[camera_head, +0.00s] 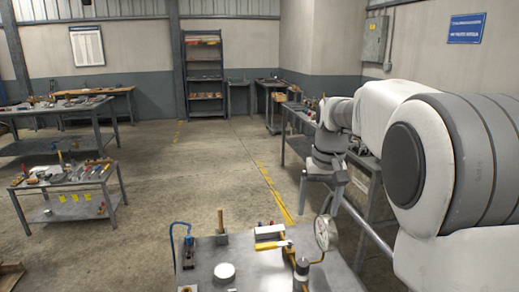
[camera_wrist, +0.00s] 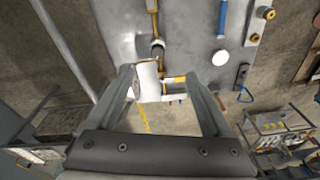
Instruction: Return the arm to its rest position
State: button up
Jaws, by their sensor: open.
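My arm reaches in from the right side of the head view. My gripper (camera_head: 318,205) points down above the near metal table (camera_head: 258,270). In the wrist view my gripper (camera_wrist: 158,74) is open, with its two fingers apart. A round white-faced gauge (camera_head: 325,232) stands at the table's right part, below my gripper. In the wrist view a white object (camera_wrist: 148,82) shows between the fingers; it appears to lie beyond them, and I cannot tell how far. I see nothing clearly held.
The near table carries a yellow-handled tool (camera_head: 271,245), a white disc (camera_head: 224,271), a wooden-handled tool (camera_head: 221,226) and a blue hooked item (camera_head: 181,232). A long bench (camera_head: 296,146) runs along the right wall. Low tool tables stand at left. The middle floor is clear.

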jog(key=s+r+t, duration=0.1)
jog(key=s+r, duration=0.1)
jog(key=s, duration=0.5)
jog(key=s+r+t, duration=0.1)
jog(key=s+r, duration=0.2)
jog(key=s, duration=0.5)
jog(key=s+f+t, duration=0.2)
jog(key=s+f, duration=0.2)
jog(key=s, duration=0.8)
jog(key=shift+a+p, duration=0.25)
jog(key=shift+p, duration=0.2)
jog(key=shift+f, duration=0.15)
